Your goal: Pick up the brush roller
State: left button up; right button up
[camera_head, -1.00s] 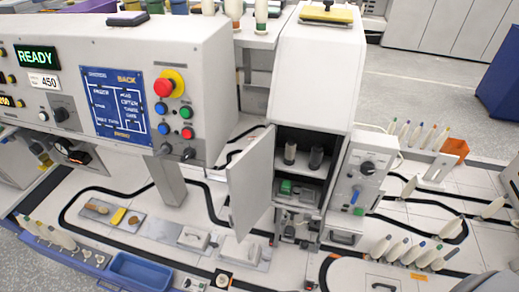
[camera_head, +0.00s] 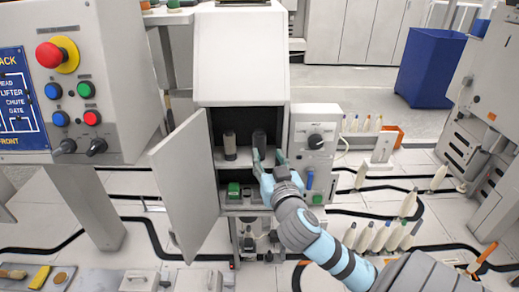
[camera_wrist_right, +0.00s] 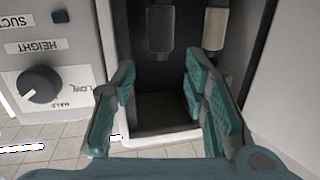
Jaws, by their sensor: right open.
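Two upright rollers stand on the upper shelf of the open cabinet (camera_head: 245,28). One is dark (camera_head: 259,138), and one is paler grey (camera_head: 230,146) to its left. I cannot tell for sure from looks which is the brush roller. In the right wrist view, the dark roller (camera_wrist_right: 160,26) is ahead of the open fingers and the paler one (camera_wrist_right: 215,26) is to the right. My right gripper (camera_head: 267,162) is open and empty at the cabinet opening, in front of the dark roller, partly hiding its base. My left gripper is not in view.
The cabinet door (camera_head: 188,185) stands open on the left. A control box with a knob (camera_head: 314,143) flanks the opening on the right. A green item (camera_head: 234,189) sits on the lower shelf. Several pale bobbins (camera_head: 380,236) stand at the right.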

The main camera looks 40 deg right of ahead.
aim_at(261, 139)
jog(key=b+x, duration=0.1)
jog(key=x, duration=0.9)
jog(key=shift+w, duration=0.1)
jog(key=shift+r, duration=0.1)
jog(key=c, duration=0.9)
jog(key=shift+r, duration=0.1)
jog(key=shift+c, duration=0.2)
